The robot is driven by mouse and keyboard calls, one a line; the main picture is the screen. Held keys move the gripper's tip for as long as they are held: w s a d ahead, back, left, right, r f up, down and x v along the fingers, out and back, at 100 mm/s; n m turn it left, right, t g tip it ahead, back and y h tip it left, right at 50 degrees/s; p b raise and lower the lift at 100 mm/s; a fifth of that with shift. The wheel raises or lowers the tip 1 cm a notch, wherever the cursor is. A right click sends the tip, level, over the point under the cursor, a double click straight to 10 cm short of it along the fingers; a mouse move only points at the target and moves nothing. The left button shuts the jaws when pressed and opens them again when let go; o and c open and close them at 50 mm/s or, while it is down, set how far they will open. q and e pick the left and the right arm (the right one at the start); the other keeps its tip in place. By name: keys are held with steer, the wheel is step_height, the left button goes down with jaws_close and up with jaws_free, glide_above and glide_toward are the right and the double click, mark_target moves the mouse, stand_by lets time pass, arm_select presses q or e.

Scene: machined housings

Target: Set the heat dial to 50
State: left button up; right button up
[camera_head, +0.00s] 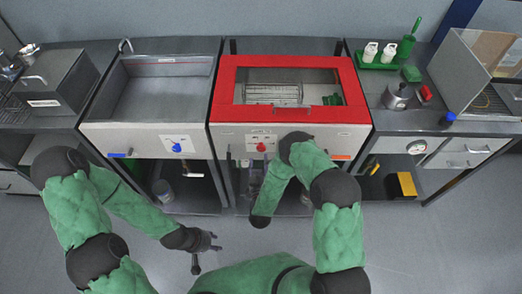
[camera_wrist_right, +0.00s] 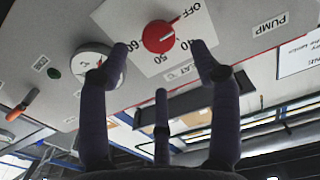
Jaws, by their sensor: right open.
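A red knob (camera_head: 262,147) shows in the head view on the front of the red-topped unit. My right gripper (camera_wrist_right: 160,58) is open in the right wrist view. Its fingertips stand on either side of the dial, apart from it, with a third finger below. In the head view my arm hides the right gripper. My left gripper (camera_head: 205,245) hangs low over the floor, fingers spread and empty.
A round white gauge (camera_wrist_right: 92,62) sits beside the dial, and a PUMP label (camera_wrist_right: 270,23) is on the other side. The sink unit (camera_head: 165,90) at left has a blue knob (camera_head: 176,147). A green tray (camera_head: 377,58) with bottles stands at the back right. The floor is clear.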

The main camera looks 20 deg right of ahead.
mark_target(261, 149)
steer(key=x, duration=0.6)
steer(key=shift+w, duration=0.3)
steer(key=shift+d, duration=0.1)
steer(key=c, duration=1.1)
